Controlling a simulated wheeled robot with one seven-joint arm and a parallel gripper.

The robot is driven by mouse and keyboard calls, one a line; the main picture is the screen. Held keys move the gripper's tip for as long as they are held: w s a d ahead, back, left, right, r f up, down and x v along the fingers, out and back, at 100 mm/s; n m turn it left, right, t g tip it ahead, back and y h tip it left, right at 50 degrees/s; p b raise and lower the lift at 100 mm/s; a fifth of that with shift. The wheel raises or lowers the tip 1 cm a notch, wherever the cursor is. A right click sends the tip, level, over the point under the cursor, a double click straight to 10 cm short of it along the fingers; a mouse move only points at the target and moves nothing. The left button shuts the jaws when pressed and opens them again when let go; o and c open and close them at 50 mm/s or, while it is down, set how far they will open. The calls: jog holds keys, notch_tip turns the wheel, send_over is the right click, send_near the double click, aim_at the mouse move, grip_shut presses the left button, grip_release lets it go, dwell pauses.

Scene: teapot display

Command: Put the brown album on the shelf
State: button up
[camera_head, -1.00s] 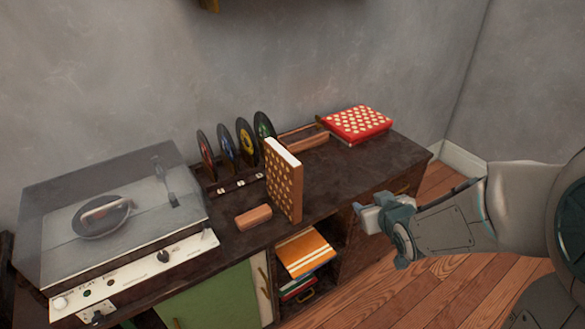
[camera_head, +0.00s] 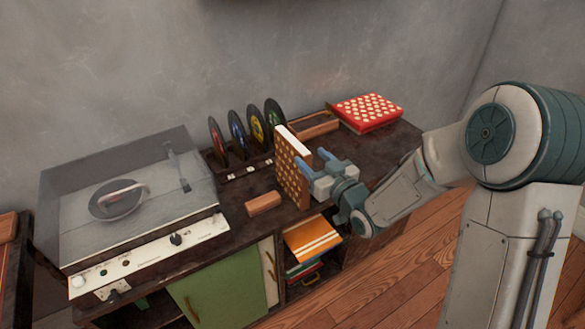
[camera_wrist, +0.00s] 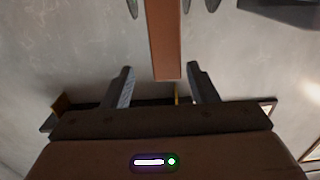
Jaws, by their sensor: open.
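The brown album (camera_head: 292,170) stands upright on the cabinet top, with pale dots on its cover and white page edges. My gripper (camera_head: 312,166) is close at its right side in the head view. In the wrist view, the brown album (camera_wrist: 165,40) shows as a narrow upright strip. It lines up between the two open fingers of my gripper (camera_wrist: 160,76), with visible space on both sides. No grip on it shows. The open shelf compartment (camera_head: 334,266) below the cabinet top holds an orange striped album (camera_head: 312,240) and several books (camera_head: 303,269).
A brown block (camera_head: 264,203) lies left of the album. A record rack (camera_head: 245,172) with several discs stands behind it. A lidded turntable (camera_head: 130,205) fills the left; a red dotted album (camera_head: 366,111) lies at the back right. Floor (camera_head: 390,255) before the cabinet is clear.

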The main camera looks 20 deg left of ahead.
aim_at(297, 148)
jog(key=x, duration=0.3)
jog(key=p+x, duration=0.1)
jog(key=x, duration=0.1)
jog(key=shift+a+f, duration=0.2)
jog(key=shift+a, duration=0.35)
jog(key=shift+w+a, duration=0.3)
jog(key=shift+a, duration=0.05)
grip_shut()
